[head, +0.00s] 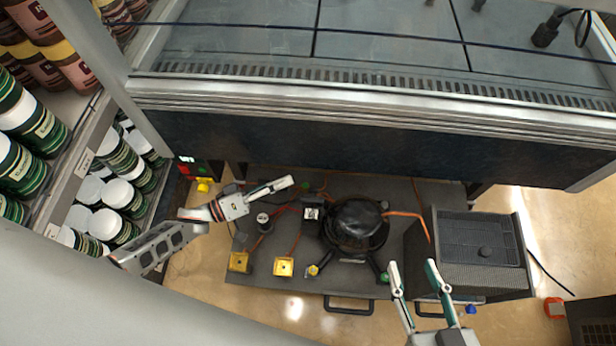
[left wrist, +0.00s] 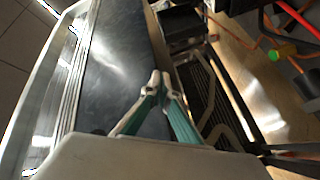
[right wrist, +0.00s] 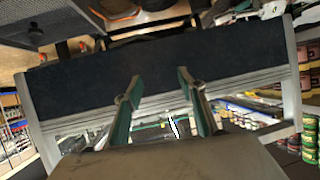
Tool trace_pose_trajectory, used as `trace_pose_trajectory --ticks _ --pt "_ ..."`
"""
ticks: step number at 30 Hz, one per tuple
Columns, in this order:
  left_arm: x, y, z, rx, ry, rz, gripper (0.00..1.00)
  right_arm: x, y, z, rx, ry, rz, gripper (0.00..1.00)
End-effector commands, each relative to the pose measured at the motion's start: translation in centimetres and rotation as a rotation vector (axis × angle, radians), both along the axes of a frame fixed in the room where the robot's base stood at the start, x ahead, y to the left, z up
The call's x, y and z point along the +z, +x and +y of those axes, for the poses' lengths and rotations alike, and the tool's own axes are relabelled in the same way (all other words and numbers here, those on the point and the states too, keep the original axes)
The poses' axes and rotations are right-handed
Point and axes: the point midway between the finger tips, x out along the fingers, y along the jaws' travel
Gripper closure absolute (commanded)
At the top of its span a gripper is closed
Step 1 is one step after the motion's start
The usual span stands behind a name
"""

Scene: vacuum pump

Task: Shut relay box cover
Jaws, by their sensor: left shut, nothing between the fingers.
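In the head view a black vacuum pump (head: 355,222) sits on a dark cart. A small dark box (head: 311,214) with a pale face is at its left side; it may be the relay box, but its cover is too small to make out. My left gripper (head: 290,182) is shut and empty, above and left of this box in the picture. Its closed fingertips also show in the left wrist view (left wrist: 161,80). My right gripper (head: 413,265) is open and empty, between the pump and a large black ribbed box. It also shows open in the right wrist view (right wrist: 159,78).
The large ribbed box (head: 482,240) stands at the cart's right. Yellow-topped parts (head: 284,267) and orange cables are on the cart (head: 335,285). A long dark-sided counter (head: 370,140) runs behind. Shelves of cans (head: 120,195) stand at left.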

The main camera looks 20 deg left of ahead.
Motion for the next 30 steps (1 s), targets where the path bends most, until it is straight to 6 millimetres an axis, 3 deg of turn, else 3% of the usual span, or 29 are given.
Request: trace_pose_trajectory --ticks 1,3,9,13,19,30 --pt "-3.3 -0.5 1.1 -0.038 -0.050 0.084 1.00 -1.7 -0.7 0.1 -0.002 0.008 0.034 0.60" --pt "-4.4 -0.2 2.2 -0.087 -0.126 0.165 1.00 -1.8 -0.7 0.2 -0.004 0.017 0.036 0.60" --pt "-4.6 0.6 4.5 -0.160 -0.275 0.312 1.00 -1.5 -0.4 0.2 -0.006 0.025 0.028 0.60" --pt "-4.4 0.9 4.6 -0.172 -0.306 0.341 1.00 -1.4 -0.4 0.2 -0.007 0.026 0.026 0.60" --pt "-4.1 2.4 2.4 -0.174 -0.310 0.339 1.00 -1.3 -0.3 0.2 -0.007 0.026 0.025 0.60" --pt "-3.9 6.2 -3.6 -0.172 -0.311 0.341 1.00 -1.7 -0.6 0.7 -0.014 0.062 0.039 0.60"
